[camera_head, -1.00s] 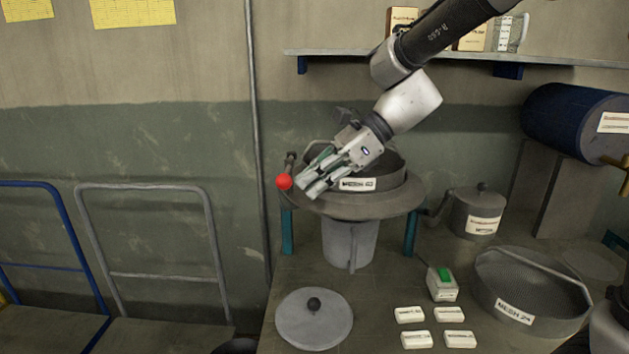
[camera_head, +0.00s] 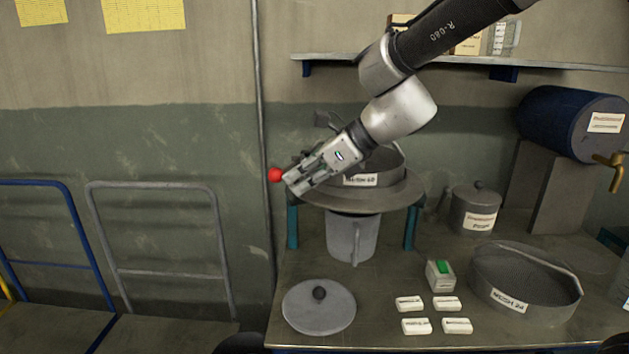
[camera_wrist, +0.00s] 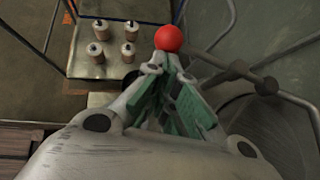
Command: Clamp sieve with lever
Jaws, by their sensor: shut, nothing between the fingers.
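The sieve labelled MESH 60 (camera_head: 392,165) sits on the round plate of a stand (camera_head: 398,198) with blue-green legs. The lever's red ball knob (camera_head: 275,174) is at the plate's left side. In the wrist view the knob (camera_wrist: 168,38) is just beyond my fingertips, and the lever's dark rod (camera_wrist: 228,68) runs right to a joint near the sieve. My gripper (camera_head: 292,184) is shut and empty, its tips beside the knob. Whether they touch it I cannot tell. My gripper covers most of the lever and part of the sieve in the head view.
A grey lid (camera_head: 319,307), several white labelled blocks (camera_head: 416,326), a green-topped box (camera_head: 440,276) and a second sieve (camera_head: 520,290) lie on the bench. A lidded pot (camera_head: 474,210) and blue drum (camera_head: 570,118) stand right. A wall pipe (camera_head: 263,200) runs behind the knob.

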